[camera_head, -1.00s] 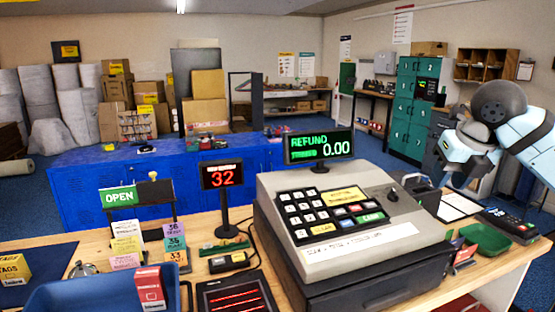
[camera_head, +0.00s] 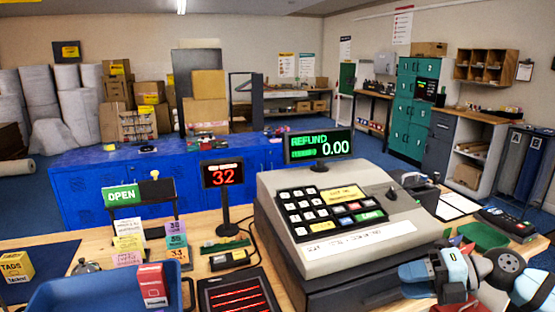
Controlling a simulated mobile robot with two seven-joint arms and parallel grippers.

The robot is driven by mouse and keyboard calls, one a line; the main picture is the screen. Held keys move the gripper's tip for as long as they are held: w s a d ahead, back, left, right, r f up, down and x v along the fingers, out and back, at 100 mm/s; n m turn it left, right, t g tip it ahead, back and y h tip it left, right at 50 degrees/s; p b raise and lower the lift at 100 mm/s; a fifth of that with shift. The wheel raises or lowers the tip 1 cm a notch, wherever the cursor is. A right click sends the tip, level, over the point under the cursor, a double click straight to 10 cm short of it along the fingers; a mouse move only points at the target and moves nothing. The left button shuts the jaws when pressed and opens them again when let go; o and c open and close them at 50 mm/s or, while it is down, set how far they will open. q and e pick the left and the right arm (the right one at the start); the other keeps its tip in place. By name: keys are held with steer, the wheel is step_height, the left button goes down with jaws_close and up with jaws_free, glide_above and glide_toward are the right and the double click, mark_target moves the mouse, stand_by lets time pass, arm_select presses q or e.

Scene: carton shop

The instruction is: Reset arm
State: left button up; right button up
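My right gripper (camera_head: 418,276) is low at the right, beside the front right part of the cash register (camera_head: 340,225). My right arm's pale blue and grey links (camera_head: 508,268) bunch up behind it at the lower right edge. The fingertips are small and partly covered, so I cannot tell whether they are open or shut, or whether they touch the register. My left gripper is not in view.
A green tray (camera_head: 485,236), a card terminal (camera_head: 507,222) and a clipboard (camera_head: 455,206) lie on the counter near my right arm. A blue bin (camera_head: 85,295) with a red-and-white box (camera_head: 152,285) is at the lower left. Blue floor lies behind the counter.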

steer(key=s+d+f+m+t+h, duration=0.3)
steer(key=d+f+m+t, duration=0.15)
steer(key=f+m, duration=0.45)
steer(key=s+d+f+m+t+h, duration=0.35)
steer(key=f+m+t, duration=0.25)
steer(key=f+m, duration=0.3)
steer(key=s+d+f+m+g+h, duration=0.2)
steer(key=s+d+f+m+h, duration=0.15)
steer(key=s+f, duration=0.35)
steer(key=s+d+f+m+g+h, duration=0.2)
steer(key=s+d+f+g, duration=0.15)
steer(key=s+f, duration=0.35)
steer(key=a+m+t+y, duration=0.15)
steer(key=a+m, duration=0.65)
steer(key=a, duration=1.3)
arm_select(q)
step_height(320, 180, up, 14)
steer(key=p, duration=1.6)
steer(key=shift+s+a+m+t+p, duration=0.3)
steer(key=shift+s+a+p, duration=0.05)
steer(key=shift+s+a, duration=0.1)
arm_select(e)
step_height(320, 180, up, 14)
steer(key=s+t, duration=0.1)
steer(key=shift+t+h, duration=0.25)
